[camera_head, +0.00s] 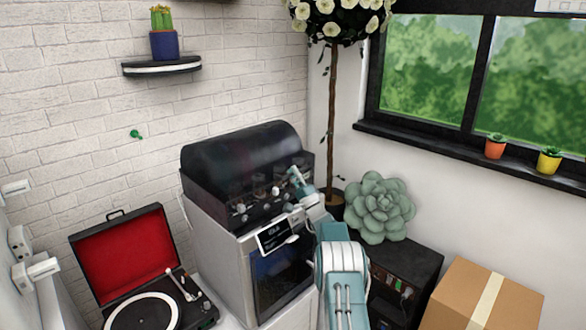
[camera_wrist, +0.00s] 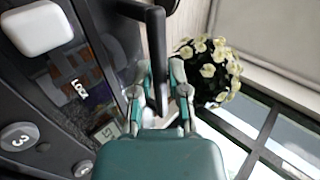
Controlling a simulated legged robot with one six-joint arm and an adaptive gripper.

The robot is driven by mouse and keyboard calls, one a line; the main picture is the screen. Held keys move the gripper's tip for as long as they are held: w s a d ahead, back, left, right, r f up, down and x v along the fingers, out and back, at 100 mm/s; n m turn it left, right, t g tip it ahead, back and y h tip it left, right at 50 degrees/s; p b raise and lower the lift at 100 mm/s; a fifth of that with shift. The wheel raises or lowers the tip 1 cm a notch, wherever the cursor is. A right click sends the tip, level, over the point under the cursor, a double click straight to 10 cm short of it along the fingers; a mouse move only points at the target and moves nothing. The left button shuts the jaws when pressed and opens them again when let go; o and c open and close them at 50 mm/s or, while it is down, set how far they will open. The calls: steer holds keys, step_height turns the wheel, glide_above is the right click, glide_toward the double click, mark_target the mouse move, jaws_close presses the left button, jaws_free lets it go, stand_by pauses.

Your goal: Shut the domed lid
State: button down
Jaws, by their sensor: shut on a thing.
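The domed lid (camera_head: 235,150) is dark and see-through and sits over the top of a boxy grey machine (camera_head: 222,245). From this angle I cannot tell how far it stands from its rim. My gripper (camera_head: 299,180) is at the right front of the lid, with my arm reaching up from below. In the wrist view my gripper (camera_wrist: 159,88) has its two fingers on either side of a black bar (camera_wrist: 157,40), which looks like the lid's handle, and is shut on it. The fingers hide part of the bar.
The machine's front has a small screen (camera_head: 279,235) and knobs. An open red-lined record player (camera_head: 120,255) stands to its left. A green succulent (camera_head: 380,207) and a cardboard box (camera_head: 460,300) are to the right. A flowering tree (camera_head: 333,110) stands behind.

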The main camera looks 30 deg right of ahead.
steer(key=shift+w+a+f, duration=0.1)
steer(key=shift+f, duration=0.55)
steer(key=c, duration=0.7)
jaws_free()
steer(key=shift+r, duration=0.1)
steer(key=v, duration=1.2)
